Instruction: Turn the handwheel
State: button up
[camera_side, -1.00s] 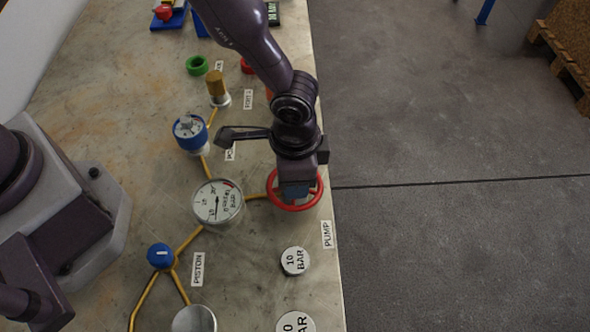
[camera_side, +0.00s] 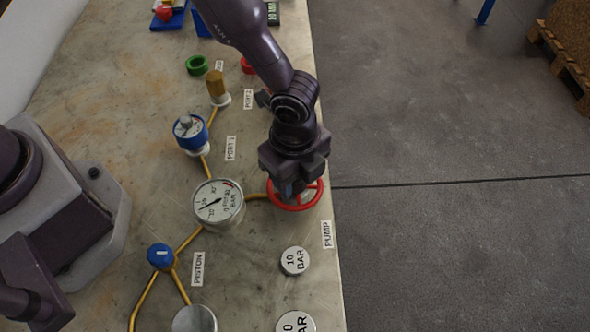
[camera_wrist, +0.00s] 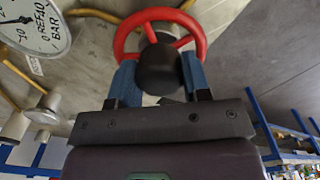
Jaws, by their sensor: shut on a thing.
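The red handwheel (camera_side: 310,195) is at the right edge of the bench, beside the PUMP label (camera_side: 327,234). My gripper (camera_side: 290,190) reaches down onto it from above and hides part of its rim and its hub. In the wrist view the red wheel (camera_wrist: 138,22) shows with its spokes and a dark round hub knob (camera_wrist: 160,68). My gripper's two blue fingers (camera_wrist: 160,78) stand on either side of that knob and are shut on it. The round white gauge (camera_side: 216,203) stands left of the wheel, its needle pointing to the lower left.
Yellow pipes link the gauge to a blue knob (camera_side: 160,256) and a blue-rimmed dial (camera_side: 190,132). A brass-topped fitting (camera_side: 217,86) stands farther back. Open floor lies to the right.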

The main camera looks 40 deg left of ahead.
jog(key=shift+m, duration=2.1)
jog(key=o, duration=0.9)
notch_tip(320, 180, up, 13)
